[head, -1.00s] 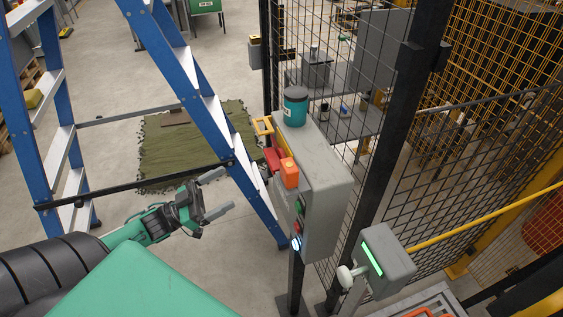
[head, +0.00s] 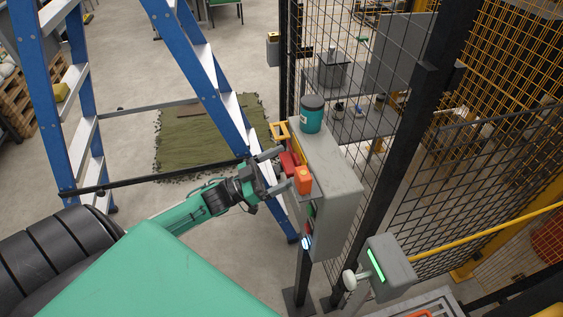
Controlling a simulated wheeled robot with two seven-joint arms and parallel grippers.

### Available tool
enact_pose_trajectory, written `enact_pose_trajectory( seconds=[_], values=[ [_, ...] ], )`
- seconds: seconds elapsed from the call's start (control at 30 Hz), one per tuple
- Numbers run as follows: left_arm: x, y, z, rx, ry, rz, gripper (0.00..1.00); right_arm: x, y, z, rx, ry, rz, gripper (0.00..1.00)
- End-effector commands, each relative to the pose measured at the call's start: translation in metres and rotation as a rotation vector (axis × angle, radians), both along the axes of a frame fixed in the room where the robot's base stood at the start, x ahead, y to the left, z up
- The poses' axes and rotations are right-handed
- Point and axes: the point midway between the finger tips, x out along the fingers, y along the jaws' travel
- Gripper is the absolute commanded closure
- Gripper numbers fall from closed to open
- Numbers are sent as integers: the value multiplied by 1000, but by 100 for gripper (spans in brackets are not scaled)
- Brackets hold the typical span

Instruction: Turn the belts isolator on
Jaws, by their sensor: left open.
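A grey control box (head: 335,190) stands on a post beside the mesh fence. On its left-facing side is a red handle (head: 289,162), apparently the isolator's, with a yellow bracket (head: 279,131) beyond it and an orange block (head: 302,180) nearer me. My left gripper (head: 281,171) is open, its fingers pointing at the red handle from the left, one beyond it and one on the near side. I cannot tell whether they touch it. The handle's lower part and the isolator's markings are hidden or too small to read. My right gripper is not in view.
A teal canister (head: 312,114) stands on the box top. A blue stepladder (head: 185,60) stands close behind my left arm. Mesh fencing (head: 420,150) closes the right. A smaller grey box (head: 388,262) with a green light is at lower right. Green turf (head: 205,140) lies on the floor.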

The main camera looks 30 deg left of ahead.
Motion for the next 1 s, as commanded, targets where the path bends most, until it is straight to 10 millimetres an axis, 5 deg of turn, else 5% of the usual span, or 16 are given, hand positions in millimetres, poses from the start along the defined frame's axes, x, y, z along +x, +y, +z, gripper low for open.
enact_pose_trajectory(
  seconds=[0.37,0.6,1.0],
  values=[
    [4,-3,2,1,1,0,5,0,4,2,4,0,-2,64],
    [4,-3,2,0,0,0,50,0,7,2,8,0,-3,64],
    [4,-3,0,54,-45,0,50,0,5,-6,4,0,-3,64]
  ],
)
